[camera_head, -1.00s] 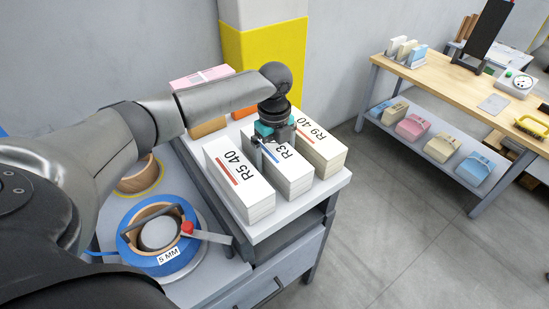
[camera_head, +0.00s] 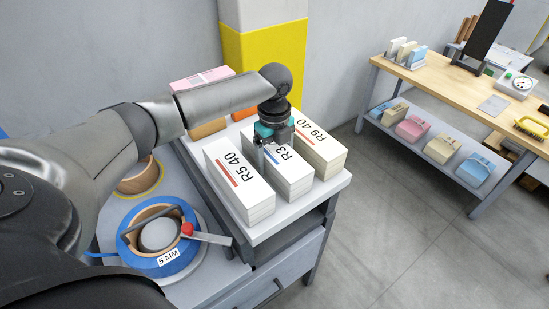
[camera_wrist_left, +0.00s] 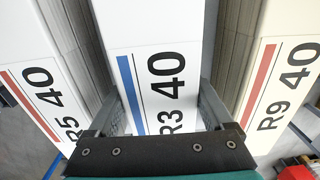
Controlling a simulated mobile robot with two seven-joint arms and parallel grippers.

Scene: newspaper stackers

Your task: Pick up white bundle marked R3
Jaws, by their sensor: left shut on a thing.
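The white bundle marked R3 40 (camera_head: 290,172), with a blue stripe, stands between two others on the white-topped stand. It also fills the middle of the left wrist view (camera_wrist_left: 155,60). My left gripper (camera_head: 268,150) reaches down over it from behind. In the left wrist view my left gripper's fingers (camera_wrist_left: 163,105) are on both sides of the R3 bundle, shut on it. The bundle's underside is hidden, so I cannot tell whether it is clear of the stand. My right gripper is not in view.
White bundle R5 40 (camera_head: 238,180) stands close on the left, and cream bundle R9 40 (camera_head: 321,150) close on the right. A pink bundle (camera_head: 200,78) lies behind. A blue strap reel (camera_head: 180,262) sits at front left. A wooden bench (camera_head: 460,85) stands right; floor between is clear.

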